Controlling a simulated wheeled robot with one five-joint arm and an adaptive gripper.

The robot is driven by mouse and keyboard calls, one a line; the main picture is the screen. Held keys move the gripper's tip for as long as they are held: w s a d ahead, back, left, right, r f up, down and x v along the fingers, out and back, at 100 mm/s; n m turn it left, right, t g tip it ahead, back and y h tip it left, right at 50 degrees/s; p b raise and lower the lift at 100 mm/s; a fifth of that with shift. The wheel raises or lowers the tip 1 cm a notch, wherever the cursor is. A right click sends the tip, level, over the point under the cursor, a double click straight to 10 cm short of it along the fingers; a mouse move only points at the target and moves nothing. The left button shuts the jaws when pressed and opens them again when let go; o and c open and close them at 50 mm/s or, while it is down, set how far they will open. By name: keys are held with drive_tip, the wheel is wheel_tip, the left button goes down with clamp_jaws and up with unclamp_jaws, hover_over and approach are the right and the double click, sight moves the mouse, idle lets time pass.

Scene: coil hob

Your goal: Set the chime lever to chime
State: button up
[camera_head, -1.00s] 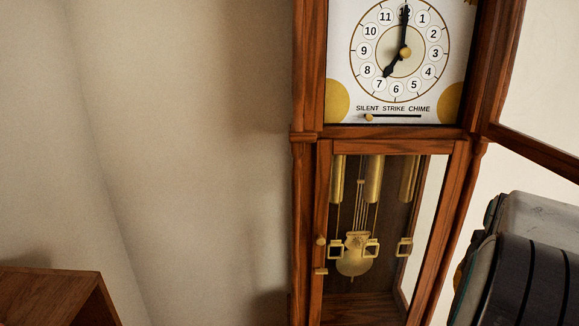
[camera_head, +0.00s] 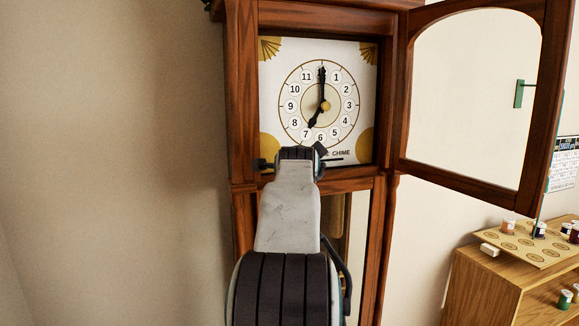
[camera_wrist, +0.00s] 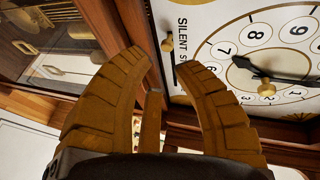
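The clock dial (camera_head: 345,75) faces me inside the open clock case. The chime lever's brass knob (camera_wrist: 167,45) shows in the wrist view beside the word SILENT, at that end of its slot. In the head view my arm hides the knob, and only the CHIME end of the slot (camera_head: 336,159) shows. My gripper (camera_wrist: 160,59) is open, its two yellow fingers spread. The knob appears in the gap between the fingertips or slightly beyond it; I cannot tell whether either finger touches it.
The glass door (camera_head: 470,100) stands swung open to the right. The lower case with weights and pendulum (camera_wrist: 45,35) is below the dial. A wooden shelf (camera_head: 490,285) with small jars stands at the right. The left wall is bare.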

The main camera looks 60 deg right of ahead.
drive_tip(key=shift+w+d+f+m+p, duration=0.2)
drive_tip(key=shift+w+d+m+p, duration=0.35)
drive_tip(key=shift+d+p, duration=0.4)
drive_tip(key=shift+w+d+f+m+p, duration=0.15)
drive_tip(key=shift+w+d+m+p, duration=0.45)
drive_tip(key=shift+d, duration=0.6)
drive_tip(key=shift+w+d+f+m+p, duration=0.2)
drive_tip(key=shift+w+d+m+p, duration=0.3)
drive_tip(key=shift+d+p, duration=0.5)
drive_tip(key=shift+o, duration=0.3)
